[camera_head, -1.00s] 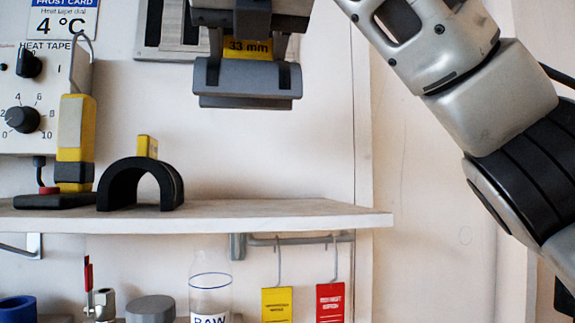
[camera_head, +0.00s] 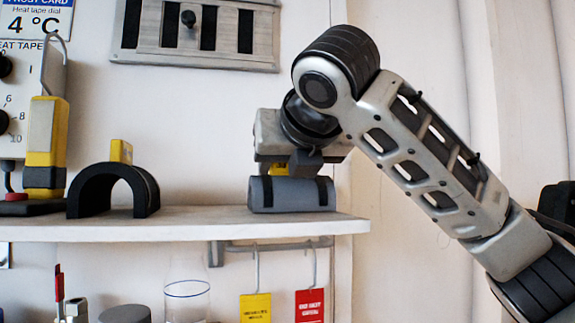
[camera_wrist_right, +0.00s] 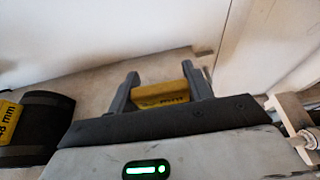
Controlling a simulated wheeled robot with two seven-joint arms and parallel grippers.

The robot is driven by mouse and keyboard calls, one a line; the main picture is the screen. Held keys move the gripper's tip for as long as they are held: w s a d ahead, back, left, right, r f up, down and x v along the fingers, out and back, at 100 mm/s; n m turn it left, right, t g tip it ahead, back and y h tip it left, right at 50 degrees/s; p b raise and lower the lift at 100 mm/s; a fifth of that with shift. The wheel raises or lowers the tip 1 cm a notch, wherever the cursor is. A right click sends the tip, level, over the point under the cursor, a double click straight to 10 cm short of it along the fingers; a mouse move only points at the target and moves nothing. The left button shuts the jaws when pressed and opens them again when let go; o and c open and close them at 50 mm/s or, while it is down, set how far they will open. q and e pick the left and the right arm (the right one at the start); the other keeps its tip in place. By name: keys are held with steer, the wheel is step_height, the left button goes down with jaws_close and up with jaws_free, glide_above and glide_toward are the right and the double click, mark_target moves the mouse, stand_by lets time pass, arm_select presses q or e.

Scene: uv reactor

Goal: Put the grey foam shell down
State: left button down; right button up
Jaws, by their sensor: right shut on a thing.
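The grey foam shell (camera_head: 290,198) is at the right part of the shelf in the head view, its underside at the shelf's top surface. Whether its full weight rests there I cannot tell. My right gripper (camera_head: 290,165) is above it, shut on its yellow tab. In the right wrist view the two fingers of my right gripper (camera_wrist_right: 165,88) stand on either side of the yellow label tab (camera_wrist_right: 162,97); the shell's grey body is mostly hidden there. My left gripper is not in view.
A black arched shell (camera_head: 113,190) with a yellow tab stands to the left on the shelf (camera_head: 200,225). The shelf between the two shells is clear. A yellow tag (camera_head: 256,308) and a red tag (camera_head: 309,305) hang below. A louvred panel (camera_head: 195,35) is on the wall above.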

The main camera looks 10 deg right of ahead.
steer(key=shift+f, duration=0.2)
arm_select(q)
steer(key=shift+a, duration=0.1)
arm_select(e)
steer(key=o, duration=1)
steer(key=shift+r, duration=0.1)
steer(key=shift+r, duration=0.15)
steer(key=shift+s, duration=0.4)
arm_select(q)
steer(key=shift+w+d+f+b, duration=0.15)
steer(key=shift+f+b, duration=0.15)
steer(key=shift+b, duration=0.35)
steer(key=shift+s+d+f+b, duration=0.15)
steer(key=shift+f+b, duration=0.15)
steer(key=shift+b, duration=0.3)
arm_select(e)
steer(key=v, duration=1.1)
steer(key=shift+s+r, duration=0.15)
